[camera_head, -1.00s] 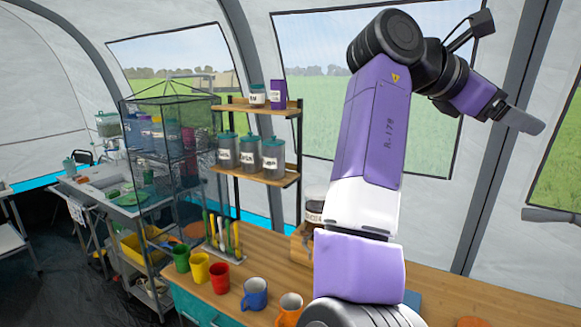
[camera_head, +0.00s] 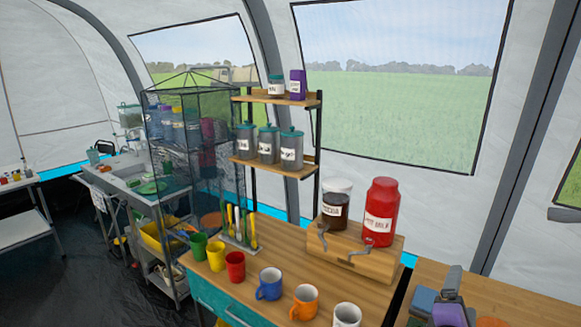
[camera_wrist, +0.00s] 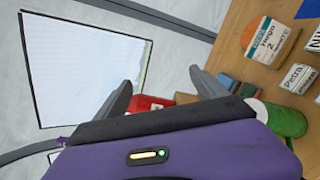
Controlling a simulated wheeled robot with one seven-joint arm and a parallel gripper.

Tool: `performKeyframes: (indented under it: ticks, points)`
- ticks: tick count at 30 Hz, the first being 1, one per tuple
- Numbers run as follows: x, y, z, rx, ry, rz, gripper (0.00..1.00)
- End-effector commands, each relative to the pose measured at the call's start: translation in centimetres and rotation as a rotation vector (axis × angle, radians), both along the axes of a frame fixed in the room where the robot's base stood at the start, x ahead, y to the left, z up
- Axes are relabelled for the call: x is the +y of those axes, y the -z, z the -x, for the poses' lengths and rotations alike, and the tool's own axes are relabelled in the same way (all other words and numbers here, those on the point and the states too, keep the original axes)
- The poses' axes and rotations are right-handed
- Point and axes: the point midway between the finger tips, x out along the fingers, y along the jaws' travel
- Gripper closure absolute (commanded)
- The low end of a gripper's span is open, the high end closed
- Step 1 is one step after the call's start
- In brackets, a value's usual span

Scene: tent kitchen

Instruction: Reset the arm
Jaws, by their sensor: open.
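My gripper (camera_wrist: 160,85) is open in the wrist view, with its two grey fingers well apart. Nothing is held between them. Beyond the fingers, a red item (camera_wrist: 150,103) and small blue and brown blocks (camera_wrist: 228,82) show, partly hidden by the fingers and the purple gripper body. In the head view, a purple and grey part of my gripper or arm (camera_head: 450,308) shows low at the right, over the wooden table. The rest of my arm is out of that view.
A wooden counter (camera_head: 285,238) holds several coloured mugs (camera_head: 270,284), a wooden stand (camera_head: 350,252), a dark-filled jar (camera_head: 335,212) and a red jar (camera_head: 382,205). Shelves (camera_head: 275,168) stand behind.

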Motion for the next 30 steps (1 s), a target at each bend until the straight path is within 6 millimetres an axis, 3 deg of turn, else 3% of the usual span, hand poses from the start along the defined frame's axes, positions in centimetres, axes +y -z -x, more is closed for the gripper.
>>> performKeyframes:
  ticks: [1, 6, 15, 22, 30]
  points:
    - [0.5, 2.3, 1.5, -0.01, -0.039, -0.04, 0.18]
    - [2.6, 7.9, 6.3, -0.064, -0.16, -0.222, 0.18]
    - [6.9, 14.5, 17.0, -0.143, -0.303, -0.636, 0.18]
    - [10.4, 16.2, 25.9, -0.21, -0.329, -1.013, 0.18]
    - [13.6, 14.5, 35.8, -0.325, -0.257, -1.481, 0.18]
